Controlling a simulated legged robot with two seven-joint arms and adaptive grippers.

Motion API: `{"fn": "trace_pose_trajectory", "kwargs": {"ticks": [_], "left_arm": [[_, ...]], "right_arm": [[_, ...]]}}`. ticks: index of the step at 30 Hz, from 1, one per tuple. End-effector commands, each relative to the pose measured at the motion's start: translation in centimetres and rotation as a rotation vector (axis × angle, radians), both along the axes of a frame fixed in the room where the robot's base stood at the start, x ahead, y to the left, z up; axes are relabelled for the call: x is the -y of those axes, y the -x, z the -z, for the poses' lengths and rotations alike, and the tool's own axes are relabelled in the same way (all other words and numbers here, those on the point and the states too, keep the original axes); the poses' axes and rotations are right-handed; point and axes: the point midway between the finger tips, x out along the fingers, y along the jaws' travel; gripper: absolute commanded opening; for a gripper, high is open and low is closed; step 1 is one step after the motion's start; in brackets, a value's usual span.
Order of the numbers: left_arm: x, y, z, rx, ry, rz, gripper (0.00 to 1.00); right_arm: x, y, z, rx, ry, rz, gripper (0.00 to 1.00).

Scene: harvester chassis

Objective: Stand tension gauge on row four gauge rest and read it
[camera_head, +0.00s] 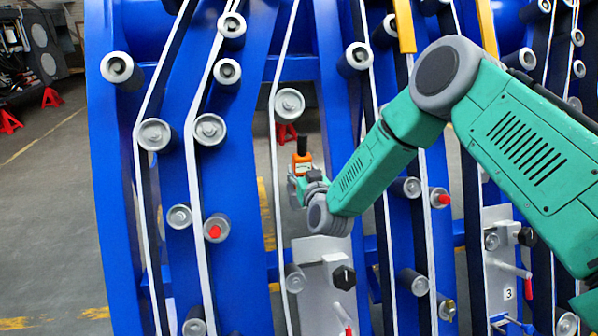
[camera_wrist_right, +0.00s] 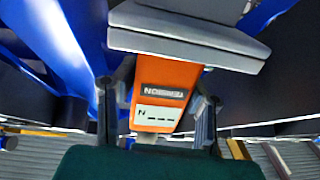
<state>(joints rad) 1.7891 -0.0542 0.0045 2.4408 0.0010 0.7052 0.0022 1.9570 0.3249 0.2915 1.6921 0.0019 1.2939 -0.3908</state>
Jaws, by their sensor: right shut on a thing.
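The tension gauge (camera_head: 302,160) is a small orange block with a black upper part, upright in the head view. My right gripper (camera_head: 303,180) is shut on it, in front of the blue frame. In the right wrist view, the gauge's orange face (camera_wrist_right: 160,105) shows upside-down lettering and a pale display reading N and dashes. Grey slabs (camera_wrist_right: 190,40) hide part of it there; I cannot tell what they are. I cannot identify the row four gauge rest. A grey plate with a black knob (camera_head: 323,268) stands below my gripper. My left gripper is not in view.
Blue uprights carry several grey rollers (camera_head: 289,104) and white belts (camera_head: 276,190) close around my right gripper. Another grey plate, marked 3 (camera_head: 508,293), has a red-handled lever at right. Red stands (camera_head: 51,97) are on the floor far left.

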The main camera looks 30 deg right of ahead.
Motion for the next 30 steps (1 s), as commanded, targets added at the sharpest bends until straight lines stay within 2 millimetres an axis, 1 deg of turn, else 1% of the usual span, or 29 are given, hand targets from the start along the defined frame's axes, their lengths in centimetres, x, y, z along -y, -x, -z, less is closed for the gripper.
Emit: {"fn": "trace_pose_trajectory", "kwargs": {"ticks": [4,14,15,17,26,30], "left_arm": [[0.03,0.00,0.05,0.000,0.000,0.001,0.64],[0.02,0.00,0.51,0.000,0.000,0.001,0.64],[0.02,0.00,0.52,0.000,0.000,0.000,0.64],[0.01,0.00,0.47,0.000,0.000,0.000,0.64],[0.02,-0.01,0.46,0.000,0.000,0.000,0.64],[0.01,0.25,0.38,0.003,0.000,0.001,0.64]], "right_arm": [[-0.15,-0.04,-0.07,0.003,0.002,0.000,0.08],[-0.36,-0.04,0.50,0.002,0.004,0.000,0.08],[-0.31,-0.04,0.54,0.002,0.004,0.000,0.42],[-0.21,-0.04,0.53,0.003,0.002,0.000,0.63],[-0.12,0.04,0.74,-0.002,0.001,0.000,0.63],[-0.36,0.88,0.76,-0.004,0.000,-0.001,0.63]]}}
